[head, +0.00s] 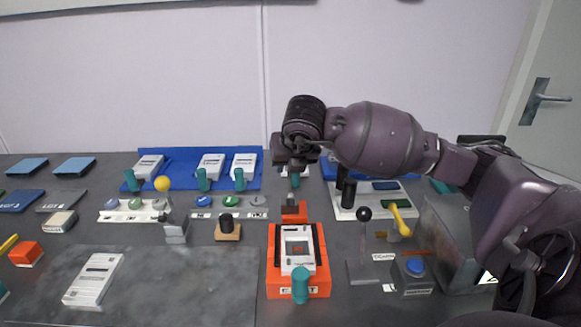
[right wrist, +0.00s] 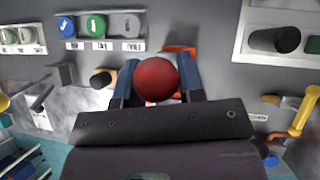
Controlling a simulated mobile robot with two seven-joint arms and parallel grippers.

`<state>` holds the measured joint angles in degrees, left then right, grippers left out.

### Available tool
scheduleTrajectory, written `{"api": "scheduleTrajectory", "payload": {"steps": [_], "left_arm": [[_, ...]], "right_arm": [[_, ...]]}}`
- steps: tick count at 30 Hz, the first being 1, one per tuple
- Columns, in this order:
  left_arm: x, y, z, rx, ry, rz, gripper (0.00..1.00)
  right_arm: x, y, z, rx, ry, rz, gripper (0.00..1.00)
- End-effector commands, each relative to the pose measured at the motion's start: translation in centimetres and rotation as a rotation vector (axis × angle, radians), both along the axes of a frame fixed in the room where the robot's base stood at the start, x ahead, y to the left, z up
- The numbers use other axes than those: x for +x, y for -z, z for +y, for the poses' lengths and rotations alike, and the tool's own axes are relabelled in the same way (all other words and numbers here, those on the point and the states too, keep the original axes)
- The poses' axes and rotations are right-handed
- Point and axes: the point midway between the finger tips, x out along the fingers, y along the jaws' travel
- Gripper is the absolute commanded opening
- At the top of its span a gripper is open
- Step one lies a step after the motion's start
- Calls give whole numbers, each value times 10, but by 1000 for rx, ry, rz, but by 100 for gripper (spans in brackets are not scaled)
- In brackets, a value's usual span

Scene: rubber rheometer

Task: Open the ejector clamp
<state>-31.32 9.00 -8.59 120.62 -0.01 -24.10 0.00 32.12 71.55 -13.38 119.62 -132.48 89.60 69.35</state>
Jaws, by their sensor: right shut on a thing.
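The orange ejector fixture (head: 273,275) stands on the bench in the lower middle of the head view. A white cartridge (head: 298,262) lies in it, with a teal peg (head: 300,287) at its front. An orange-red block (head: 293,212) stands just behind the fixture. My right gripper (head: 293,168) is above and behind this block. In the right wrist view my right gripper (right wrist: 157,85) has its two blue fingers on either side of a red ball knob (right wrist: 155,78), shut on it. The knob is hidden in the head view. My left gripper is not in view.
A black-knobbed lever (head: 364,214), a yellow handle (head: 400,220) and a box with a blue button (head: 415,267) stand to the right. A blue rack (head: 185,180) with white cartridges is behind left. A grey mat (head: 190,290) at front left has free room.

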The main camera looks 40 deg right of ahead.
Motion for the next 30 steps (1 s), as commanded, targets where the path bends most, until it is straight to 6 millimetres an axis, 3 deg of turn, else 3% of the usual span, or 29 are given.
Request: {"api": "scheduleTrajectory", "payload": {"steps": [9, 28, 29, 30], "left_arm": [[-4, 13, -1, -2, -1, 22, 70], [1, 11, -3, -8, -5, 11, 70], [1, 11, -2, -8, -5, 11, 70], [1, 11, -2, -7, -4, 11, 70]], "right_arm": [[-6, 4, 5, -102, -3, -116, 0], [-7, 3, 6, -132, -1, -155, 0], [-7, 3, 6, -132, -1, -155, 38], [-7, 3, 6, -132, -1, -155, 44]]}}
